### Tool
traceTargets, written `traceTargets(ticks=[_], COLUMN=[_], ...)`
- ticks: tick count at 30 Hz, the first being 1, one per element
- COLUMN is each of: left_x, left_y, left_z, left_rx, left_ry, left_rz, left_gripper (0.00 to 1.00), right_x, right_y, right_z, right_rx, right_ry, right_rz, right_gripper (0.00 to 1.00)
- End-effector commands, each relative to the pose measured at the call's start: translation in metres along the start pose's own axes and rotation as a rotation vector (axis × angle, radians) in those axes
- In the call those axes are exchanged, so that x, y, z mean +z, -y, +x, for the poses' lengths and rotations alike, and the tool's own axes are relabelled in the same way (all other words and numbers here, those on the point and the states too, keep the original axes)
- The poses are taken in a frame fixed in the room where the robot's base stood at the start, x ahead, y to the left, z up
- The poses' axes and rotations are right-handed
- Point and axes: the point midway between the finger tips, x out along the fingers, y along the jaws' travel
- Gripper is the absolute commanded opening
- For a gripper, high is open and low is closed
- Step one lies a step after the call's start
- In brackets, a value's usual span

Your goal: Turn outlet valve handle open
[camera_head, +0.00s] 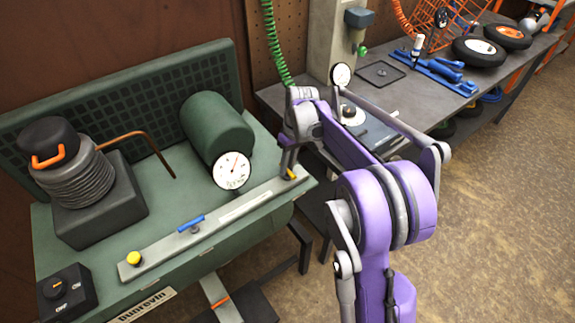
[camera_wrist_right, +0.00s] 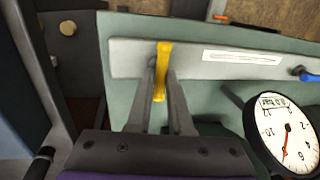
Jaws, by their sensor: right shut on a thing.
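A yellow valve handle (camera_head: 291,174) sits at the right end of the grey strip (camera_head: 160,253) on the green compressor bench. My right gripper (camera_head: 288,168) reaches down to this end from the right. In the right wrist view, the two fingers of my right gripper (camera_wrist_right: 162,66) are closed on either side of the yellow handle (camera_wrist_right: 161,86), which points along the fingers, across the strip. A blue handle (camera_head: 190,222) sits mid-strip, apart from the gripper. No label shows which handle is the outlet valve. My left gripper is not in view.
A round gauge (camera_head: 232,171) fronts the green tank (camera_head: 216,127), close to my right gripper. A ribbed pump (camera_head: 75,180), an ON/OFF switch box (camera_head: 66,292) and a yellow knob (camera_head: 134,258) are at left. A workbench (camera_head: 425,107) with wheels and tools stands behind my right arm.

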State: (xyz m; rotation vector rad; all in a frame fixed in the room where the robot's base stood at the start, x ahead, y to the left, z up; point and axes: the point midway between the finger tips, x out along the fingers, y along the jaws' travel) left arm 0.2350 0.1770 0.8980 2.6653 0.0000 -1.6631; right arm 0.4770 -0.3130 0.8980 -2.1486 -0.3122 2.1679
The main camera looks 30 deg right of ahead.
Motion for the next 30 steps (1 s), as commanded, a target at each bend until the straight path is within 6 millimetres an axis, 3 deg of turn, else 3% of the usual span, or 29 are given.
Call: traceTargets(ticks=[6,7,11,22,30], left_x=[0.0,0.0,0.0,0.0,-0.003], left_y=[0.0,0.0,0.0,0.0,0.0], left_z=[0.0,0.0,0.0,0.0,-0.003], left_rx=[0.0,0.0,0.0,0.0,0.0], left_ry=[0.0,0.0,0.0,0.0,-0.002], left_rz=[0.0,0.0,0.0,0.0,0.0], left_gripper=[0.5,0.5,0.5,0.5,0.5], right_x=[0.0,0.0,0.0,0.0,0.0], right_y=[0.0,0.0,0.0,0.0,0.0], right_z=[0.0,0.0,0.0,-0.005,-0.052], right_rx=[0.0,0.0,0.0,0.0,0.0], right_ry=[-0.001,-0.001,-0.001,-0.001,-0.001], right_rz=[0.001,0.001,0.001,0.002,0.003], right_gripper=[0.0,0.24,0.47,0.48,0.48])
